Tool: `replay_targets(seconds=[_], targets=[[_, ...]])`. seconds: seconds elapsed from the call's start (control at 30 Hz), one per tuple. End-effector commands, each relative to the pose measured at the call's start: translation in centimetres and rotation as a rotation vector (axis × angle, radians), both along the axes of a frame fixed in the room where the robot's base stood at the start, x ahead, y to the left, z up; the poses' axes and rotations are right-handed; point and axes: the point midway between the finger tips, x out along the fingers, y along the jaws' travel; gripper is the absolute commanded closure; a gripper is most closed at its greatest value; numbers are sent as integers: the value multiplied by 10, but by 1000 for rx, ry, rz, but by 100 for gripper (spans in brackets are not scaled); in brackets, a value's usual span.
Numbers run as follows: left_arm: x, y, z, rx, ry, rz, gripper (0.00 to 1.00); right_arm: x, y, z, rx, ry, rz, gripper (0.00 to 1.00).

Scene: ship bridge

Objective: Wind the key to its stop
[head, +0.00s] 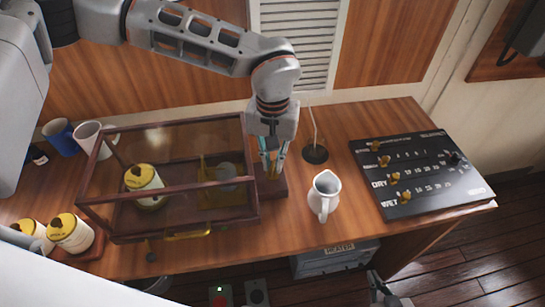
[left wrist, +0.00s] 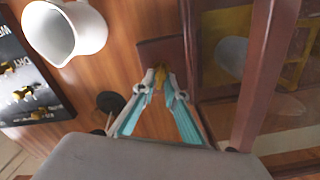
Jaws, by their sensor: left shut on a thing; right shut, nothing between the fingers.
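The small brass key (left wrist: 160,74) shows in the left wrist view between the fingertips of my left gripper (left wrist: 161,80), in front of a dark wooden block (left wrist: 160,52). The fingers are shut on it. In the head view my left gripper (head: 271,172) points down beside the right end of the glass-sided wooden case (head: 252,205), over the block. The key is mostly hidden by the fingers there, and its turn angle cannot be told. My right gripper (head: 381,290) shows only partly at the bottom edge of the head view, shut and empty, away from the desk top.
A white jug (head: 324,196) stands close to the right of the block. A black panel (head: 425,174) with brass knobs lies further right. Mugs (head: 90,139) and yellow-topped jars (head: 70,233) stand at the left. The case holds a jar and a brass mechanism.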

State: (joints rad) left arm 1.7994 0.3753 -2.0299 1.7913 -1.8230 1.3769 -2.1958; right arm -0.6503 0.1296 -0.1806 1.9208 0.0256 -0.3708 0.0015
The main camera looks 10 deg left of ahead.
Motion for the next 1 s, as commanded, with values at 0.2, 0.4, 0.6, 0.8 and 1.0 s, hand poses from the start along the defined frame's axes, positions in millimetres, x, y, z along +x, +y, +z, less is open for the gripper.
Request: replay_targets(seconds=[0.2,0.4,0.6,0.8,1.0], targets=[[1,-1,1,0,-3,-93,100,-4,-1,-2,0,13,-5,100],[1,-1,1,-1,-3,-133,100,-4,-2,-1,1,12,-11,100],[1,-1,1,-1,-3,-142,100,-4,-2,-1,1,13,-14,100],[1,-1,1,-1,-4,-141,100,-4,-2,-1,1,13,-14,100],[1,-1,1,-1,-3,-141,73,-4,-2,-1,1,13,-13,100]])
